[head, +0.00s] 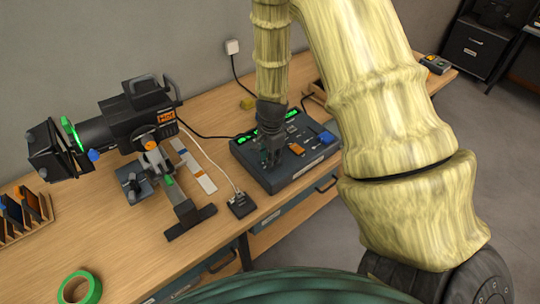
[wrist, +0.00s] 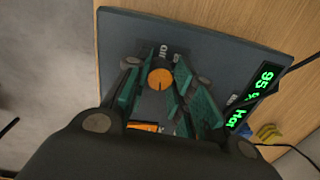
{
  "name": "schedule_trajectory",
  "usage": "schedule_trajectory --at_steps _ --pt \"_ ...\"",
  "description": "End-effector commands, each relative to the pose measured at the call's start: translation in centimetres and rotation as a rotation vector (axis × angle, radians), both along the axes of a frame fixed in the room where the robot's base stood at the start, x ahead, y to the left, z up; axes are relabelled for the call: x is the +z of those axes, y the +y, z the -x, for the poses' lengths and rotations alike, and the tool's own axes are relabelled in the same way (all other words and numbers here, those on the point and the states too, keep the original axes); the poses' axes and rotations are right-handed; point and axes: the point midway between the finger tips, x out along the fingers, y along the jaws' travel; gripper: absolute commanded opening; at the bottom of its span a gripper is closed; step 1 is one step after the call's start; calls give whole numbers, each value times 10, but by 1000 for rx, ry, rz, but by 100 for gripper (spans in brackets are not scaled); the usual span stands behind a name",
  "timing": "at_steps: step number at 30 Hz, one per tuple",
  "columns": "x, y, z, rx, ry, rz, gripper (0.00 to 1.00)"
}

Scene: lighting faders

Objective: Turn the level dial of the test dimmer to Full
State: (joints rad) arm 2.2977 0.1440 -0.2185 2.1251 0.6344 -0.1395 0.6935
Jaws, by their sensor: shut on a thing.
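The test dimmer, a dark grey console (head: 314,158) with green-lit displays, stands on the bench in the head view. In the wrist view its panel (wrist: 210,45) fills the middle. A round dial with an orange cap (wrist: 160,78) and a dark pointer line sits between the green fingers of my gripper (wrist: 158,80). The fingers are closed on the dial's sides and hide its skirt and most of the markings. A green display (wrist: 262,88) appears to read 95, with more text cut off. In the head view my gripper (head: 270,157) points down onto the console's left part and hides the dial.
A stage spotlight (head: 130,120) on a stand is left of the console. A small black box (head: 240,204) with a cable lies in front. An orange slider (head: 296,149) and a blue knob (head: 327,137) are on the console's right. Green tape (head: 92,290) lies front left.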

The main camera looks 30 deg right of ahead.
Motion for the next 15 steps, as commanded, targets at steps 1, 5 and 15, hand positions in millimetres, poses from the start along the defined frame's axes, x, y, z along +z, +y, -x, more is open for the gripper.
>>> schedule_trajectory --at_steps 1,5,15 --pt "2 -1 -2 -30 -4 3 1" --pt "2 -1 -2 -100 -4 4 1" --pt "1 -1 -2 -191 -4 3 1"
